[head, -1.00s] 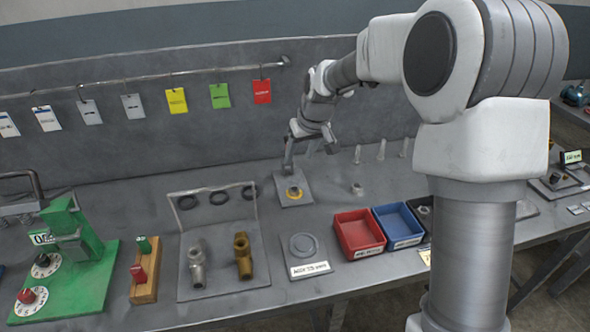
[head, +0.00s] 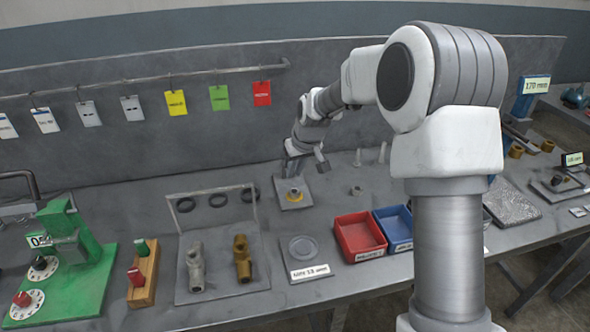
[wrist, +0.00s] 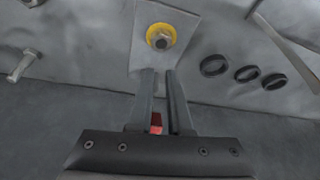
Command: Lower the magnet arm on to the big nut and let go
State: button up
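The big nut (head: 294,193) sits on a square grey plate (head: 296,204) on the bench, with a yellow ring around its base. It also shows in the wrist view (wrist: 160,36), bare from above with a dark hole in its middle. My gripper (head: 304,168) is just above and behind the nut. In the wrist view its two fingers (wrist: 162,75) are apart with nothing held between them, pointing at the plate. A small red patch (wrist: 155,122) shows in the gap; I cannot tell what it is. I cannot make out a separate magnet arm.
Red (head: 360,237) and blue (head: 396,226) bins stand to the right. A stand with dark rings (head: 217,199) and two pipe fittings is to the left. Pegs (head: 383,152) stand behind to the right. The wall with hanging tags (head: 262,93) is close behind my gripper.

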grip_shut()
dwell(0.4)
dwell(0.5)
jog(key=o, duration=0.7)
grip_release()
jog(key=p+v, duration=0.2)
jog(key=v, duration=1.5)
jog(key=shift+s+d+r+p, duration=0.1)
jog(key=shift+r+p, duration=0.1)
jog(key=shift+p, duration=0.15)
